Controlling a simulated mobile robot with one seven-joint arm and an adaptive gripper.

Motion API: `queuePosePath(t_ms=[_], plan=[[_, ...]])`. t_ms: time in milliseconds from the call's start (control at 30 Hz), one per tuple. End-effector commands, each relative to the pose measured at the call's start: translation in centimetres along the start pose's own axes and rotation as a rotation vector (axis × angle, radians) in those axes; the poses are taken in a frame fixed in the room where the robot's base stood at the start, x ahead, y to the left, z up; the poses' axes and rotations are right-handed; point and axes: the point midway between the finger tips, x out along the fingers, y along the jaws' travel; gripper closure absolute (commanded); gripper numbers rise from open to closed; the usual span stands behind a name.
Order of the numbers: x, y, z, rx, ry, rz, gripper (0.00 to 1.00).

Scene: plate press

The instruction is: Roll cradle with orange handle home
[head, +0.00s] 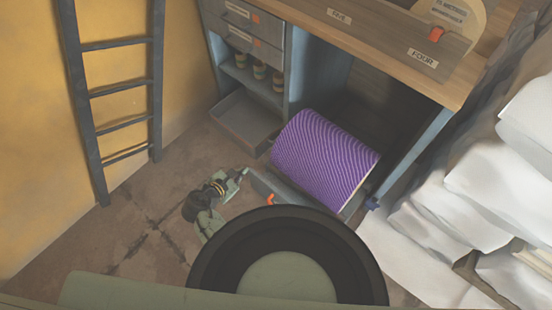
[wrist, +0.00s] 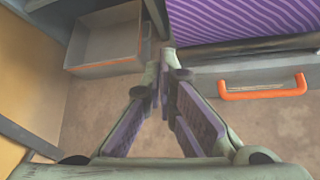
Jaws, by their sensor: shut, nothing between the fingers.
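The cradle is a low grey tray (head: 259,184) on the floor under the bench, with a purple striped roll (head: 326,158) lying in it. Its orange handle (head: 271,199) is partly hidden behind my body in the head view. In the wrist view the orange handle (wrist: 264,88) sits on the cradle's grey front (wrist: 215,82) at the right, below the striped roll (wrist: 240,18). My gripper (head: 244,171) is shut and empty at the cradle's left front corner. In the wrist view my gripper's fingertips (wrist: 167,58) meet left of the handle, apart from it.
An open, empty grey drawer (head: 242,123) stands low to the left of the cradle; it also shows in the wrist view (wrist: 105,65). A ladder (head: 118,95) leans at the left wall. White sacks (head: 500,180) are piled at the right. The floor (head: 130,220) at left is clear.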

Motion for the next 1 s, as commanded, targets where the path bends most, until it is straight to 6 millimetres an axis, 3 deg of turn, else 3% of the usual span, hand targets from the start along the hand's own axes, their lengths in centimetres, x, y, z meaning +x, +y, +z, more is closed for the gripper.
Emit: queuePosePath(t_ms=[33,100,200,367,800,1000], plan=[[0.3,-3.0,-0.2,-0.081,-0.022,-0.066,1.0],[0.7,-5.8,-0.4,-0.167,-0.046,-0.13,1.0],[1.0,-7.6,-0.4,-0.225,-0.062,-0.173,1.0],[2.6,-8.1,-0.2,-0.232,-0.066,-0.179,1.0],[11.3,-9.3,0.8,-0.226,-0.064,-0.176,1.0],[13.4,-9.4,2.2,-0.227,-0.063,-0.175,1.0]])
